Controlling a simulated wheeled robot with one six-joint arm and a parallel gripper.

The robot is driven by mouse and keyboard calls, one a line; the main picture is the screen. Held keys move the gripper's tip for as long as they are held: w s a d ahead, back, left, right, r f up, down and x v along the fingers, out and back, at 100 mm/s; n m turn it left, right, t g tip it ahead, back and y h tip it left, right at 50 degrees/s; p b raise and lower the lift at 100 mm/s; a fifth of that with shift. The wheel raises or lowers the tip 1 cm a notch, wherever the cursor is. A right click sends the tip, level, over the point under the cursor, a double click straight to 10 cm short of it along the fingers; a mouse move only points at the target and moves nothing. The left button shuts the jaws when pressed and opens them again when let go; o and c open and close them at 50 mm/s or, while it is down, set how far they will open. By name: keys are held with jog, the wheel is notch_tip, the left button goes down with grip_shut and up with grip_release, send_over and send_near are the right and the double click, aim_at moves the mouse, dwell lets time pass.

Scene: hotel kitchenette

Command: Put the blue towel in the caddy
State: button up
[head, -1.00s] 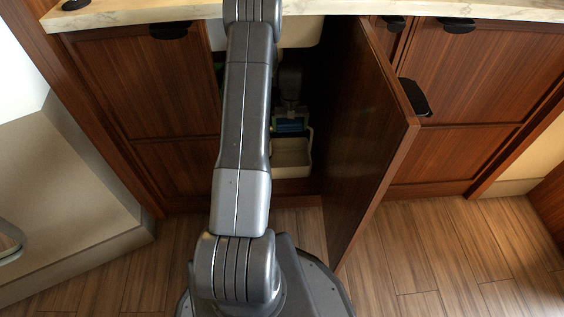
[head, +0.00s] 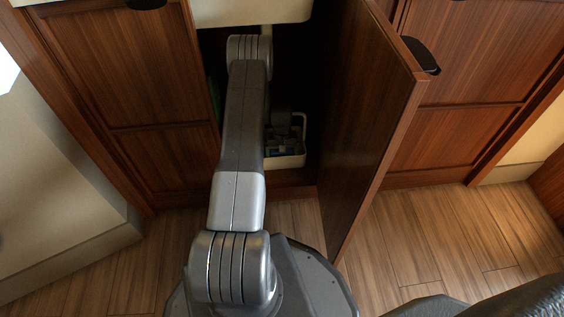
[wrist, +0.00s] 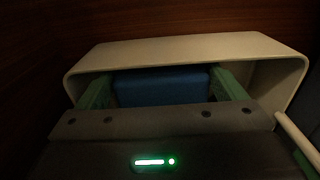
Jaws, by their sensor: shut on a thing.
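The blue towel (wrist: 162,87) is between the two green fingers of my gripper (wrist: 163,90) in the wrist view, and the gripper is shut on it. The cream caddy (wrist: 185,47) has its rim around the far side of the towel and fingers. In the head view the caddy (head: 287,162) stands inside the open cabinet, and my gripper (head: 281,143) reaches down into its opening. The towel's underside is hidden, so I cannot tell whether it touches the caddy floor.
The open cabinet door (head: 370,120) stands close on the right of my arm. A white basin (head: 250,10) hangs above the opening. A closed cabinet door (head: 125,90) is on the left. Something green (head: 213,100) shows dimly inside at left.

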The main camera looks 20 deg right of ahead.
jog(key=shift+f+b, duration=0.7)
jog(key=shift+f, duration=1.4)
jog(key=shift+f, duration=0.1)
jog(key=o, duration=0.8)
notch_tip(320, 180, up, 12)
jog(key=p, duration=0.4)
jog(key=shift+f, duration=0.2)
jog(key=shift+r, duration=0.3)
